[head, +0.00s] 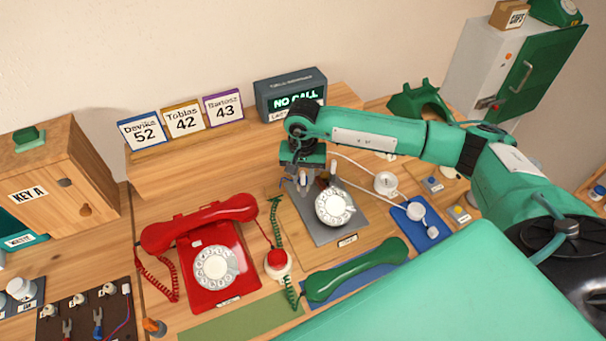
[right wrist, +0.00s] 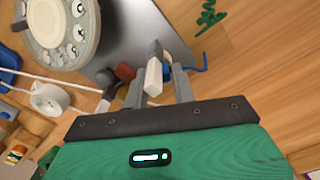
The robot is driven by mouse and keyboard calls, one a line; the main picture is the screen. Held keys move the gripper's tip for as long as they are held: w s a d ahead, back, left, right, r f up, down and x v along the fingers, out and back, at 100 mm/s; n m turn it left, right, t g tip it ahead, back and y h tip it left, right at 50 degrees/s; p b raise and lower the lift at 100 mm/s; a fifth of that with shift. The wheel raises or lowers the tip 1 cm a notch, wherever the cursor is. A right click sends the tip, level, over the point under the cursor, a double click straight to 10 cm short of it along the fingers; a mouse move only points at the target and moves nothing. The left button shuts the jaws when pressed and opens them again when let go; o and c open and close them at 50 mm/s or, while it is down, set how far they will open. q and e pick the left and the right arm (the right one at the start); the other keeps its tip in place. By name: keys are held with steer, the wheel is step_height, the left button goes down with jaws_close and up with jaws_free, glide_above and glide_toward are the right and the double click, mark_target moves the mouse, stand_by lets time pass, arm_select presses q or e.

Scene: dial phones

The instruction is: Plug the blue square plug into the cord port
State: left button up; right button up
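My right gripper (head: 305,186) points down at the back left corner of the grey dial phone base (head: 327,232). In the right wrist view its two grey fingers (right wrist: 159,86) stand apart on either side of a small white plug-like block (right wrist: 153,75). A narrow gap shows beside the block, so it does not look clamped. A blue cord (right wrist: 208,67) shows just behind the right-hand finger. I cannot make out a square blue plug body or the cord port clearly. A red-brown piece (right wrist: 124,72) and a grey plug end (right wrist: 106,95) sit beside the fingers. My left gripper is not in view.
A red phone (head: 213,265) stands to the left and a green handset (head: 356,268) lies in front. A panel (head: 75,318) with red and blue plugs is at the lower left. White cords run right of the gripper.

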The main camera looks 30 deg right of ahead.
steer(key=o, duration=0.3)
steer(key=shift+o, duration=0.2)
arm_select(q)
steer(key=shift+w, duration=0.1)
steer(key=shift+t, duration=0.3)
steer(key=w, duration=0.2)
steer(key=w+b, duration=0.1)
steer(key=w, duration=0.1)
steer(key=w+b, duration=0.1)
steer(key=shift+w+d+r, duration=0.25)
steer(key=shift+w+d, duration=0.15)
arm_select(e)
step_height(320, 180, up, 14)
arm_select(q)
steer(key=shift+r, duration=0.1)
